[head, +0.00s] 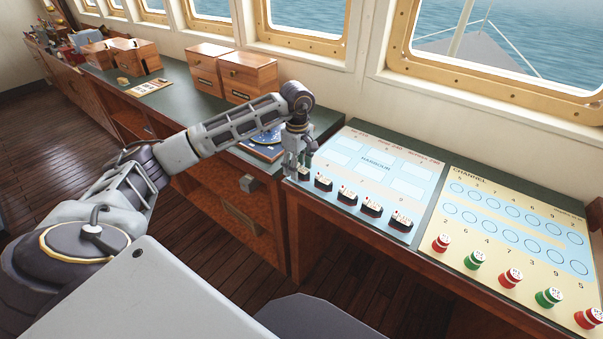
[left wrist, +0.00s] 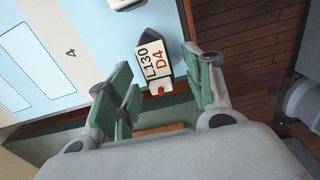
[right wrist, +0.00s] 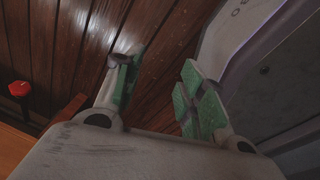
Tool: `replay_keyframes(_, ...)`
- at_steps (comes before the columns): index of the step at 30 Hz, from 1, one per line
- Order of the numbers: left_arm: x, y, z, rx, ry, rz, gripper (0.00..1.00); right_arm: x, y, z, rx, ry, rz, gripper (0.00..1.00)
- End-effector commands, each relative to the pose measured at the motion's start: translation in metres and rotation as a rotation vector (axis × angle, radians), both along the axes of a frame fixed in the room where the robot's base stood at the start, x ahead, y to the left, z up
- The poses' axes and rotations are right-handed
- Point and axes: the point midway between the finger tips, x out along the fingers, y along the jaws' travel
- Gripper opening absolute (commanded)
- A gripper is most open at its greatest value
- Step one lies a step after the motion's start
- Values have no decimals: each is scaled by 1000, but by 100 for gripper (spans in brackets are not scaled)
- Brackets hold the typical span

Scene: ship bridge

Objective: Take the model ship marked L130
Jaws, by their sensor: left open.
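The model ship (left wrist: 155,68) in the left wrist view has a dark hull and a pale top lettered L130 in black and D4 in red. In the head view the leftmost ship (head: 304,174) stands on the board's left front corner, partly hidden by my gripper. My left gripper (head: 297,163) is open and points down over it. In the left wrist view its green-padded fingers stand on either side of the ship, apart from it. My right gripper (right wrist: 157,68) is open and empty above the wooden floor, outside the head view.
More model ships (head: 347,196) stand in a row along the front of the blue harbour board (head: 345,147). A channel board (head: 500,215) with red and green buoys lies to the right. Wooden boxes (head: 248,76) stand along the wall on the green counter.

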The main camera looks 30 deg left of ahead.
Motion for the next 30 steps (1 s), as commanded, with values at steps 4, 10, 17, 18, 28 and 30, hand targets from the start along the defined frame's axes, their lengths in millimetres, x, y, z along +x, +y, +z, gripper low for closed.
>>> replay_keyframes(4,0,0,0,0,0,0,52,1,6,0,6,-2,-1,40)
replay_keyframes(10,0,0,0,0,0,0,35,1,14,-1,15,0,-4,40)
replay_keyframes(17,0,0,0,0,0,0,7,1,19,-1,20,0,-5,40)
replay_keyframes(18,0,0,0,0,0,0,7,1,19,-1,19,0,-6,40)
replay_keyframes(28,0,0,3,0,-1,0,7,0,9,-1,9,1,-3,40)
replay_keyframes(30,1,0,7,0,-2,1,7,0,5,0,5,1,-1,40)
